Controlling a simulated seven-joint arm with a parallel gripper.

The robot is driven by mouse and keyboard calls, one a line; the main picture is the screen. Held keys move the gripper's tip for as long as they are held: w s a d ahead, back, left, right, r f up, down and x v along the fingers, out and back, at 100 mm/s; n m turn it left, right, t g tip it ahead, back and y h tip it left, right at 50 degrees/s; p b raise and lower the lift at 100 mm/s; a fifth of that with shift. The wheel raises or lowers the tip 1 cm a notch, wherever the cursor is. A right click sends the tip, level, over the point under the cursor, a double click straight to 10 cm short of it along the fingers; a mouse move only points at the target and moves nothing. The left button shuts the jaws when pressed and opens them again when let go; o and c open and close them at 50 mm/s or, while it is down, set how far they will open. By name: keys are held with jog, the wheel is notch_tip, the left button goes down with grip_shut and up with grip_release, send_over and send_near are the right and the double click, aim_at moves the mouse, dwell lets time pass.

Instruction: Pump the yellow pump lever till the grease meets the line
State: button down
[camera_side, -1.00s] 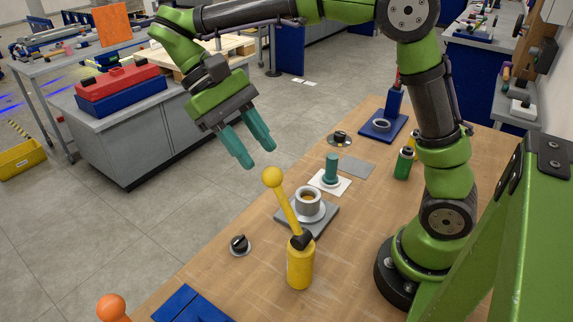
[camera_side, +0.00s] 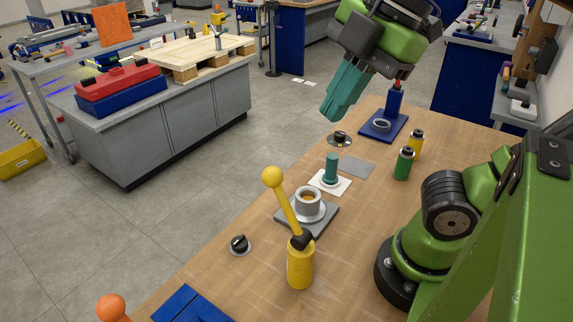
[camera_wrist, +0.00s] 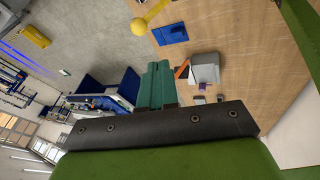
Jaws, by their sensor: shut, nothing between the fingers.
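The yellow pump (camera_side: 300,268) stands upright on the wooden table in the side view. Its yellow lever (camera_side: 287,208) leans up and left, ending in a ball knob. The knob (camera_wrist: 138,27) also shows at the top of the wrist view. Behind the pump a grey cup (camera_side: 299,205) with brown content sits on a grey plate; I cannot make out a line on it. My gripper (camera_side: 334,112) is shut and empty, high above the far part of the table, well apart from the lever. Its teal fingers (camera_wrist: 158,68) lie together in the wrist view.
A teal post (camera_side: 331,168) on a white plate stands behind the cup. Black knobs (camera_side: 239,243) (camera_side: 340,138), green and yellow cylinders (camera_side: 403,165) (camera_side: 416,144) and a blue stand (camera_side: 383,125) are on the table. An orange ball (camera_side: 111,307) is at the near left.

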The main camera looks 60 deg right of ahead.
send_near(275, 171)
notch_tip(275, 171, down, 4)
jog(key=s+a, duration=0.2)
jog(key=a, duration=0.1)
jog(key=shift+w+d+f, duration=0.25)
jog(key=shift+w+f, duration=0.35)
jog(key=shift+w, duration=0.15)
jog(key=shift+w+d+f, duration=0.25)
jog(key=shift+w+f, duration=0.35)
jog(key=shift+w, duration=0.15)
jog(key=shift+w+d+f, duration=0.1)
jog(key=shift+w+f, duration=0.4)
jog(key=shift+w, duration=0.4)
